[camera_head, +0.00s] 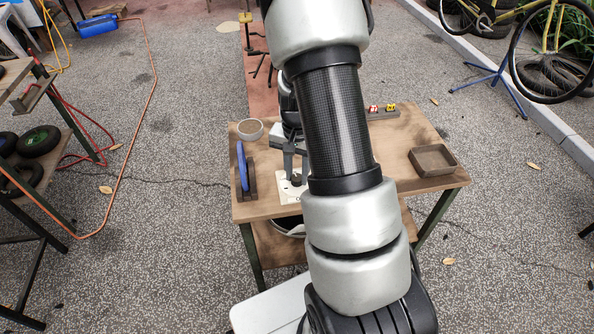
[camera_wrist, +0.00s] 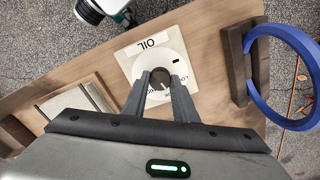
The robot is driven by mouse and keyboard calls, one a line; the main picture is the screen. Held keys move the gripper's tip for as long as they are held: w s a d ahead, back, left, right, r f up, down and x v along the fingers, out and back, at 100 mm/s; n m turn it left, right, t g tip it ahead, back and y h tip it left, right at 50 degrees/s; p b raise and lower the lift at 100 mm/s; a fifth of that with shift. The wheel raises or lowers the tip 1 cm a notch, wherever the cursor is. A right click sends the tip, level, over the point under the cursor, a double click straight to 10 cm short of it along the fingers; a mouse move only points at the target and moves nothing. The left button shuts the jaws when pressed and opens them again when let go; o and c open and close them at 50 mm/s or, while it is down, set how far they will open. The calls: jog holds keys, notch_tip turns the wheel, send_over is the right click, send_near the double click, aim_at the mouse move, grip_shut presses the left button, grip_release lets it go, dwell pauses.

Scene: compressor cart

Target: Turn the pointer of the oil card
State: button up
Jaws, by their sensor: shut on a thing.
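The oil card (camera_wrist: 136,58) is a white card marked "OIL" with a round dial (camera_wrist: 172,61), lying on the wooden table. It also shows in the head view (camera_head: 288,189), partly covered by my arm. A dark knob, the pointer (camera_wrist: 160,77), stands at the dial's middle; in the head view it is a small dark shape (camera_head: 296,179). My gripper (camera_wrist: 159,80) is over the dial with its fingers shut on the pointer, one on each side. The fingers hide the dial's lower part and some lettering.
A blue ring (camera_wrist: 257,97) stands in a dark wooden holder (camera_wrist: 236,67) beside the card. A bowl (camera_head: 250,129) is at the table's back left, and an open tray (camera_head: 433,160) at its right. Bare tabletop surrounds the card.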

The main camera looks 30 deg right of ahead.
jog(key=shift+m+p, duration=0.35)
jog(key=shift+m, duration=0.85)
jog(key=o, duration=1)
jog(key=shift+o, duration=0.2)
notch_tip(320, 180, up, 18)
jog(key=p, duration=0.3)
jog(key=shift+f, duration=0.25)
